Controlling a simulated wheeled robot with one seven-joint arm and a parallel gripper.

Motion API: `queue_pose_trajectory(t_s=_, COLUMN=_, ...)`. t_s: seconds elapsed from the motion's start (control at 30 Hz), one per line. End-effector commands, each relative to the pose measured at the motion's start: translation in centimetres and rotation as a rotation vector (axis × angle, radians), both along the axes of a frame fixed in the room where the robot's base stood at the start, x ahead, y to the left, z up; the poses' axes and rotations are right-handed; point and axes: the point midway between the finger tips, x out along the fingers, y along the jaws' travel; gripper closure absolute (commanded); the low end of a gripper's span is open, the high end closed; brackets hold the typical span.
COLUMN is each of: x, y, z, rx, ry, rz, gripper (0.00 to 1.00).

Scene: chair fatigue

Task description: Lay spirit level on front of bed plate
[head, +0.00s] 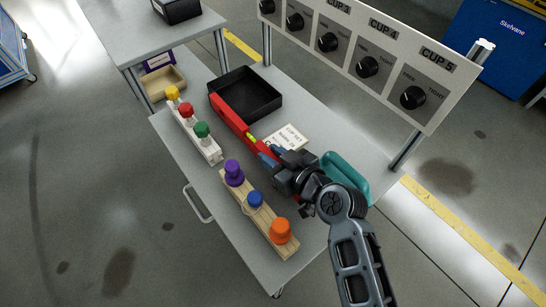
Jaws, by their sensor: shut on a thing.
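The spirit level (232,118) is a long red bar with a yellow-green vial near its middle. My gripper (271,153) is shut on its near end, and the bar points away to the upper left. It appears over the grey cart top, overlapping the near-left edge of the black tray in the picture. I cannot tell its height above the cart. The gripper's fingers and wrist hide the near end of the level. I cannot identify a bed plate in this view.
The grey cart top (316,118) holds a black tray (268,104), a white card (288,135), a teal loop-shaped thing (347,174) and two racks with coloured knobs, one white (208,148), one wooden (262,225). A dial panel (390,70) stands along the back. A grey table (139,30) is at upper left.

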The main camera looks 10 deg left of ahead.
Motion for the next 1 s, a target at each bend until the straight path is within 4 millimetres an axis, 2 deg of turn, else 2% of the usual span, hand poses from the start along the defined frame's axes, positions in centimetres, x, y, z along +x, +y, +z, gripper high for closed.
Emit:
queue_pose_trajectory(t_s=0.1, x=0.08, y=-0.02, z=-0.88, rx=0.001, ry=-0.003, rz=-0.001, gripper=1.0)
queue_pose_trajectory(t_s=0.3, x=0.08, y=-0.01, z=-0.94, rx=0.001, ry=-0.004, rz=-0.001, gripper=1.0)
queue_pose_trajectory(t_s=0.33, x=0.02, y=-0.01, z=-1.08, rx=-0.001, ry=-0.001, rz=-0.001, gripper=0.71)
queue_pose_trajectory(t_s=0.6, x=0.01, y=-0.01, z=-1.06, rx=-0.001, ry=-0.001, rz=-0.001, gripper=0.47)
queue_pose_trajectory(t_s=0.87, x=-0.07, y=-0.12, z=-0.99, rx=0.0, ry=-0.002, rz=-0.001, gripper=0.47)
queue_pose_trajectory(t_s=1.0, x=-0.79, y=-0.93, z=-0.64, rx=0.001, ry=-0.001, rz=-0.001, gripper=0.47)
